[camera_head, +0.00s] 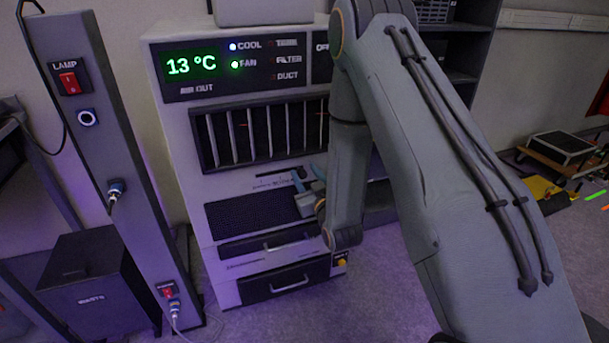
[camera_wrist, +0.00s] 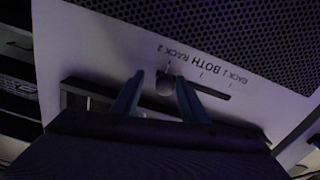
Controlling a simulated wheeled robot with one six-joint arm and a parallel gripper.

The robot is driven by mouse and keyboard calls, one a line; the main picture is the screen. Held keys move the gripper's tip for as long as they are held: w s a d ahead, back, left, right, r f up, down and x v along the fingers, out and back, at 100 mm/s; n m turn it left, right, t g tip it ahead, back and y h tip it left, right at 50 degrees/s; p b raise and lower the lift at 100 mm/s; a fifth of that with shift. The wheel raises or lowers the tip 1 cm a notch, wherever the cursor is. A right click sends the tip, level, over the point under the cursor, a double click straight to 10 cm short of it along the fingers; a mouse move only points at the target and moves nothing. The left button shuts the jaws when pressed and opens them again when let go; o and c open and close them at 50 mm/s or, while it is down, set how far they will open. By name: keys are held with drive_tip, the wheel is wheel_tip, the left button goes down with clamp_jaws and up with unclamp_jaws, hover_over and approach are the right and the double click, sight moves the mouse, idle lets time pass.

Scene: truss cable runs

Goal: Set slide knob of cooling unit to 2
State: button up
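The cooling unit (camera_head: 180,125) is a tall light cabinet with a lit 13 °C display (camera_head: 191,65). In the wrist view its slide knob (camera_wrist: 165,83) is a small grey knob in a dark slot (camera_wrist: 215,93). The knob is at the slot's left end, beside the tick nearest the upside-down RACK 2 label. My gripper (camera_wrist: 160,80) has its two blue fingers on either side of the knob, with a visible gap at the left finger. In the head view my gripper (camera_head: 308,178) is at the slider panel; the knob cannot be made out there.
Vent slats (camera_head: 262,130) are above the slider and a dark mesh (camera_head: 250,213) below. A drawer with a handle (camera_head: 290,284) is at the bottom. A post with a red lamp switch (camera_head: 70,83) stands left, beside a dark waste bin (camera_head: 95,290).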

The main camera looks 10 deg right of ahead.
drive_tip(key=shift+a, duration=0.15)
drive_tip(key=shift+s, duration=0.25)
drive_tip(key=s+d, duration=0.1)
drive_tip(key=s, duration=0.6)
drive_tip(key=shift+s+d+b, duration=0.15)
drive_tip(key=shift+d+b, duration=0.05)
drive_tip(key=shift+b, duration=0.1)
drive_tip(key=s+d+r+m+g+h+p, duration=0.1)
drive_tip(key=s+r+g, duration=0.3)
drive_tip(key=s, duration=0.5)
drive_tip(key=s+d+r+m+g+h+p, duration=0.1)
drive_tip(key=s+r+g+p, duration=0.2)
drive_tip(key=s+g, duration=0.5)
drive_tip(key=s+d+r+m+g+p, duration=0.1)
drive_tip(key=s+r+g, duration=0.4)
drive_tip(key=s, duration=0.6)
drive_tip(key=shift+d+m+g+h+p, duration=0.3)
drive_tip(key=shift+m+g+h+p, duration=0.1)
drive_tip(key=shift+m+p, duration=0.1)
